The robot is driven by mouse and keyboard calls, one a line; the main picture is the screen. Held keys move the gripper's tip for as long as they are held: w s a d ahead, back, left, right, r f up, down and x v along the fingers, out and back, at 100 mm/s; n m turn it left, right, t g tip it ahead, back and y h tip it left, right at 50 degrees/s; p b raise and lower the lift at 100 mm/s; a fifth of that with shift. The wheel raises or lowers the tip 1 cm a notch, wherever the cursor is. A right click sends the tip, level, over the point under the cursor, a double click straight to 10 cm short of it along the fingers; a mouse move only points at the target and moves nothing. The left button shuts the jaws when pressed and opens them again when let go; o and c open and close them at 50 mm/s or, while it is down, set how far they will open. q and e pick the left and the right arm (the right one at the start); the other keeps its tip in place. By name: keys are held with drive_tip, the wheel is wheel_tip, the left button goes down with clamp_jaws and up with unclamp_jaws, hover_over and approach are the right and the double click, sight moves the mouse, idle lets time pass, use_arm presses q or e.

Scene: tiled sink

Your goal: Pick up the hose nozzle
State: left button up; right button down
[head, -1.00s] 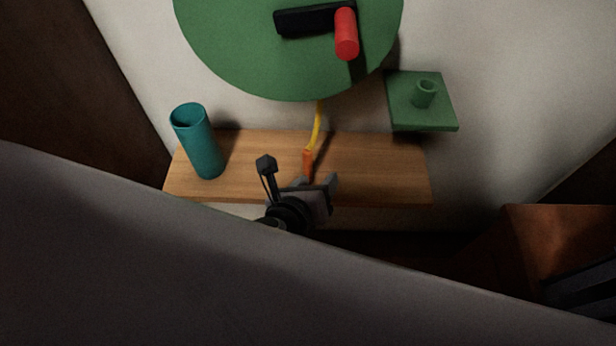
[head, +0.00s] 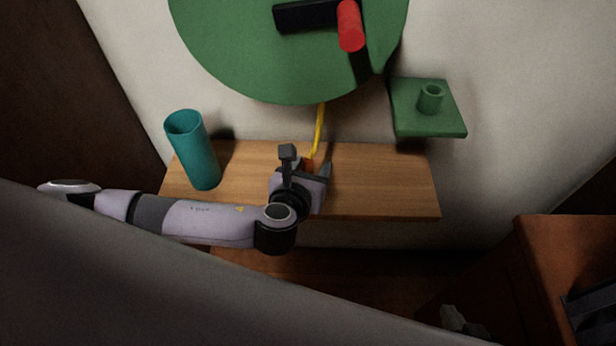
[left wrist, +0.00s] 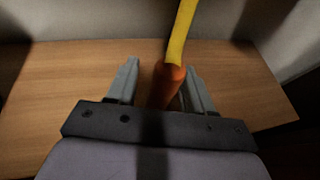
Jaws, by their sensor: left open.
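The orange hose nozzle (head: 309,164) is on the end of a yellow hose (head: 320,130), over the wooden shelf. My left gripper (head: 305,168) is open around the nozzle and hides part of it in the head view. In the left wrist view the nozzle (left wrist: 166,84) lies between the two grey fingers (left wrist: 161,78), closer to the right one. A gap shows on its left side. Its lower end is hidden behind the gripper body. A small pale part at the bottom of the head view looks like my right gripper (head: 458,321); its fingers are unclear.
The wooden shelf (head: 380,185) carries a teal cup (head: 195,150) at the left. A green reel (head: 225,50) with a red handle (head: 350,25) is above. A green wall bracket (head: 415,120) with a short tube is at right. Brown furniture (head: 550,245) stands lower right.

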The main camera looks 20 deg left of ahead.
use_arm(q)
clamp_jaws()
drive_tip(key=shift+r, duration=0.1)
